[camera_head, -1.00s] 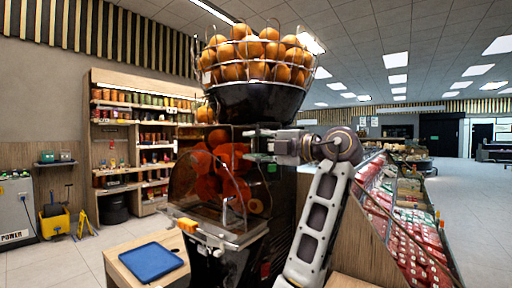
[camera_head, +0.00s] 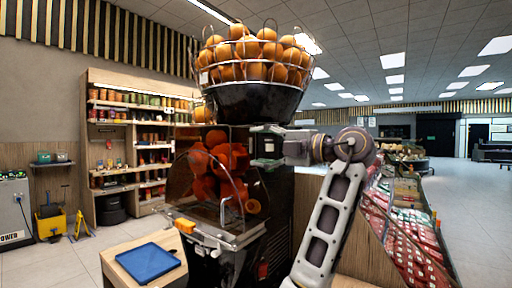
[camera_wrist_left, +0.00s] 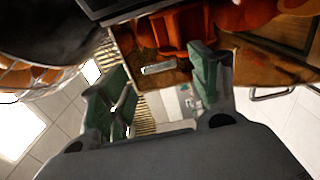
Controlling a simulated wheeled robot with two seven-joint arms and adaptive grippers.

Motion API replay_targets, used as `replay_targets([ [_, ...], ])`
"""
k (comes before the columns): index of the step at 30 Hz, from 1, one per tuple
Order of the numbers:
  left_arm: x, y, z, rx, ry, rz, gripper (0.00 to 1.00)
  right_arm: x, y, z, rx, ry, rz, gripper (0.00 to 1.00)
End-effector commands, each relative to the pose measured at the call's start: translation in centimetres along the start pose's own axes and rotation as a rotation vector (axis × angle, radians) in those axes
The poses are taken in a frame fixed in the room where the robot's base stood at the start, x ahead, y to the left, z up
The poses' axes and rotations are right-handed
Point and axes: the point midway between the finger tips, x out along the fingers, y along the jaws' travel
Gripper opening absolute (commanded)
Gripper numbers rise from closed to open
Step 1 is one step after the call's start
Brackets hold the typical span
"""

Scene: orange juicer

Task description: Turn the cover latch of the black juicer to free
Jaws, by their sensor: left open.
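The black juicer (camera_head: 278,215) stands in the middle of the head view. Its clear front cover (camera_head: 207,188) is down over the red-orange pressing parts (camera_head: 221,160). My left gripper (camera_head: 262,146) is at the upper right edge of this cover, below the black bowl. In the left wrist view, its two green-padded fingers (camera_wrist_left: 160,88) are apart with nothing gripped. A small pale bar (camera_wrist_left: 159,68) shows beyond and between them, on the juicer; I cannot tell for sure that it is the cover latch. No latch shows clearly in the head view. My right gripper is not in view.
A wire basket of oranges (camera_head: 252,58) tops the juicer, just above my gripper. An orange piece (camera_head: 185,226) sits at the cover's lower left. A blue tray (camera_head: 148,262) lies on the wooden counter. Produce displays (camera_head: 408,225) stand at right.

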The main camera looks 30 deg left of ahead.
Motion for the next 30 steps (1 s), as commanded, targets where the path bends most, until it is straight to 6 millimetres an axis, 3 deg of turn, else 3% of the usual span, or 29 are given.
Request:
replay_targets([
  [15, -7.4, 0.0, 0.0, 0.001, -0.001, 0.001, 0.62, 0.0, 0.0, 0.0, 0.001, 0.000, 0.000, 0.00],
  [21, -8.8, 0.0, 0.0, 0.000, -0.001, -0.001, 0.62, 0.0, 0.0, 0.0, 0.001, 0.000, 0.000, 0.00],
  [30, -9.1, -0.1, 0.0, 0.000, 0.000, 0.000, 0.62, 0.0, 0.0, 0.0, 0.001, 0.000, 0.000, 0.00],
])
